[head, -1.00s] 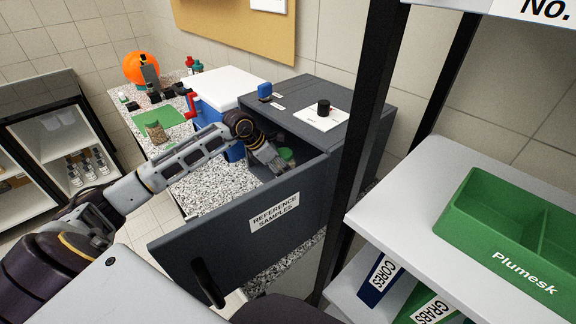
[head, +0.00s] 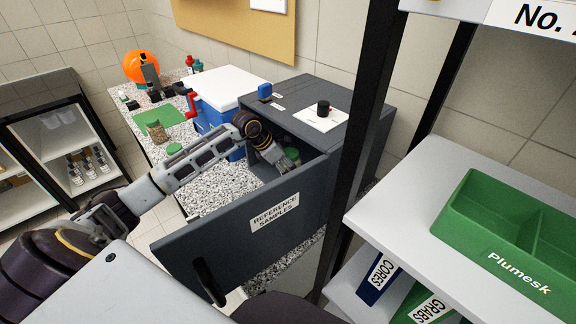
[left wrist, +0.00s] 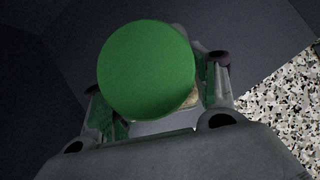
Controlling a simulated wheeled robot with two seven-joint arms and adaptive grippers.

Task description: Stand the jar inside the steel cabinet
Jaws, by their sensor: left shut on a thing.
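The steel cabinet (head: 300,97) is a dark grey box on the counter. Its door (head: 230,235), labelled REFERENCE SAMPLES, stands open toward me. My left gripper (head: 287,163) reaches into the opening, partly hidden by the door edge. In the left wrist view the left gripper (left wrist: 160,100) is shut around a jar whose round green lid (left wrist: 147,70) faces the camera. Only a little of the jar body shows past the lid, and its base is hidden, so I cannot tell whether it touches the cabinet floor. My right gripper is not in view.
A blue cool box (head: 220,90) with a white lid stands behind my left arm. A black shelf post (head: 362,140) rises close on the right.

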